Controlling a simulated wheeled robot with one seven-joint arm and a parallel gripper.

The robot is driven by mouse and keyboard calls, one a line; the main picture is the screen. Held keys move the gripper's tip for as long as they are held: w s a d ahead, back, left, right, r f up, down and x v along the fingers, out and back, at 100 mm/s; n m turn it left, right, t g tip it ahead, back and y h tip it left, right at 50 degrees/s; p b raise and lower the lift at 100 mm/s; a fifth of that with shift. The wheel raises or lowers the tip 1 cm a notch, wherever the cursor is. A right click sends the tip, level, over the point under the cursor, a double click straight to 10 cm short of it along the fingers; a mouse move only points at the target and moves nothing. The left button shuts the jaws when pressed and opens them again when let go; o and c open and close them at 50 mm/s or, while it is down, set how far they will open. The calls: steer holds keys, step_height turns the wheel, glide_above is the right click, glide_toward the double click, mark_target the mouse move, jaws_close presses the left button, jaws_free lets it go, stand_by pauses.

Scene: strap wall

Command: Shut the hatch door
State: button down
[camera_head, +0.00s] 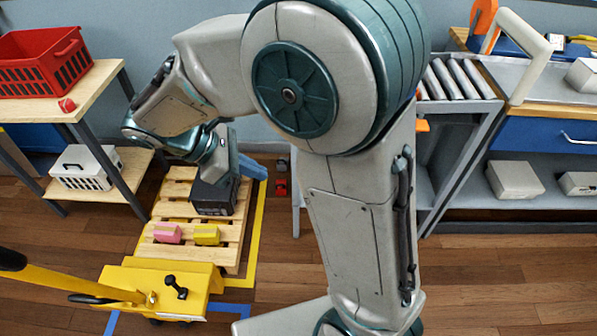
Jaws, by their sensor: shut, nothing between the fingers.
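I cannot make out a hatch door in the head view. My arm fills the middle and hides much of the back wall. My gripper (217,158) is at the end of the arm, left of centre, above the wooden pallet (193,232). It is shut and empty. Its fingertips are hard to make out against a dark box (213,196) on the pallet, and I cannot tell whether they touch it.
A pink block (168,233) and a yellow block (207,235) lie on the pallet. A yellow pallet truck (150,285) stands in front. Shelves with a red crate (42,62) are left; a roller stand (458,80) and blue-drawer bench (550,134) are right. Floor at front right is clear.

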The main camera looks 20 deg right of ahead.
steer(key=d+r+x, duration=0.1)
steer(key=d+x, duration=0.1)
steer(key=x, duration=1)
steer(key=shift+r, duration=0.25)
